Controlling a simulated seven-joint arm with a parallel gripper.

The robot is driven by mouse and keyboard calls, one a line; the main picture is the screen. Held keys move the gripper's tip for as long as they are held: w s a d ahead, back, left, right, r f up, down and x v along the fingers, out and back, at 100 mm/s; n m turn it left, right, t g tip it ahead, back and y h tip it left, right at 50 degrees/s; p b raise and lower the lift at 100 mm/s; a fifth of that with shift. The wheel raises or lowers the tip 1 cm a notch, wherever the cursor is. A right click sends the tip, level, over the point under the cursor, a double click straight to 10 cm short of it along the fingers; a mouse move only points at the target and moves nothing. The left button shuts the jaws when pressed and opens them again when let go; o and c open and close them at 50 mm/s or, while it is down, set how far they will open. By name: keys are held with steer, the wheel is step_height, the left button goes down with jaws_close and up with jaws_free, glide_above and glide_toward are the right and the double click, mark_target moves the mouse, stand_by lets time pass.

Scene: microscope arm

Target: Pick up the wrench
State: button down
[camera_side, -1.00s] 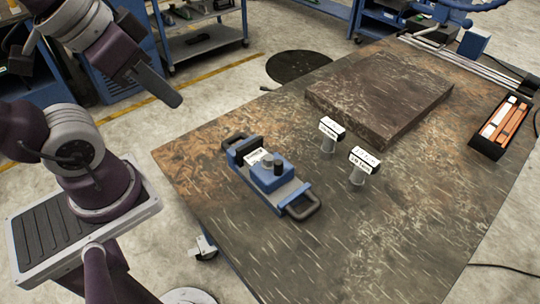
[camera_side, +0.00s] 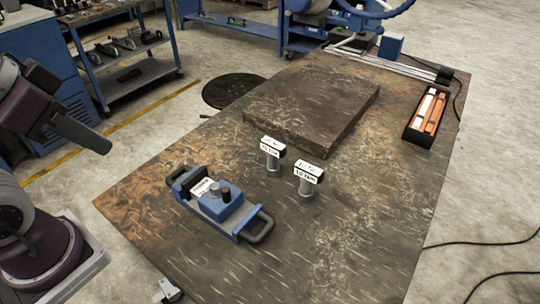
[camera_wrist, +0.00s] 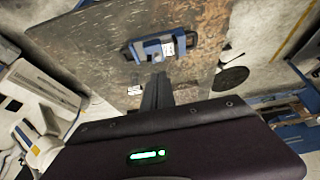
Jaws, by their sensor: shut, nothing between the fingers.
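I cannot make out a clear wrench in either view. My gripper (camera_side: 106,146) is at the left in the side view, shut and empty, in the air left of the table. Its dark shut fingers also show in the wrist view (camera_wrist: 158,84). A blue tool with two dark end handles (camera_side: 222,203) lies on the table to the right of my gripper.
Two upright posts with white labels (camera_side: 273,154) (camera_side: 308,178) stand right of the blue tool. A thick dark slab (camera_side: 312,103) lies behind them. A black box (camera_side: 413,132) with orange and white pieces is at the right. The front of the worn table (camera_side: 330,250) is clear.

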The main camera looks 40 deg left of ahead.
steer(key=shift+c, duration=0.2)
jaws_free()
